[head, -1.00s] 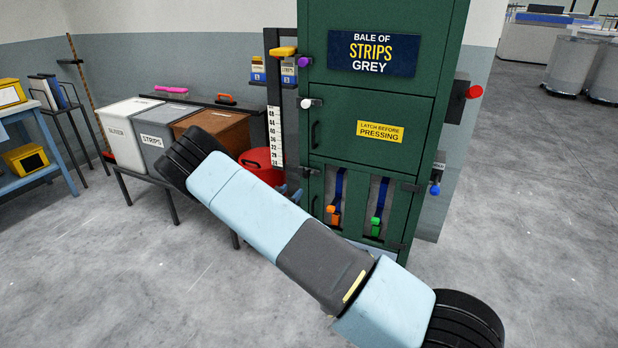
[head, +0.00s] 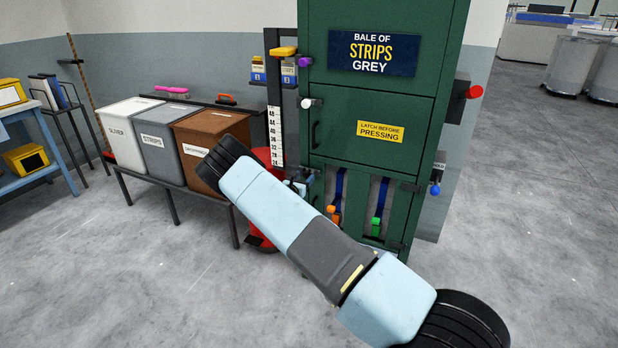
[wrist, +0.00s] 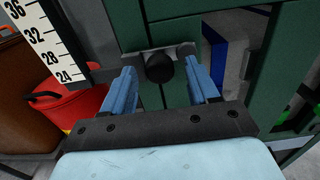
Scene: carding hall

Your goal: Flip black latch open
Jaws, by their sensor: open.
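The black latch shows in the wrist view as a round black knob (wrist: 160,68) on a grey metal bar across the edge of the green press door. My gripper (wrist: 160,76) is open. Its two blue fingers stand on either side of the knob, with gaps visible between them and it. I cannot tell how far the tips reach past the knob. In the head view my gripper (head: 299,184) is at the press's left edge, partly behind my arm, and I cannot make out the latch clearly there.
The green press (head: 385,85) also carries a white knob (head: 307,103), a purple knob (head: 305,62) and a yellow sign (head: 380,131). A red bucket (wrist: 70,112) and a measuring scale (wrist: 50,40) stand close to my gripper's left. Open floor lies in front.

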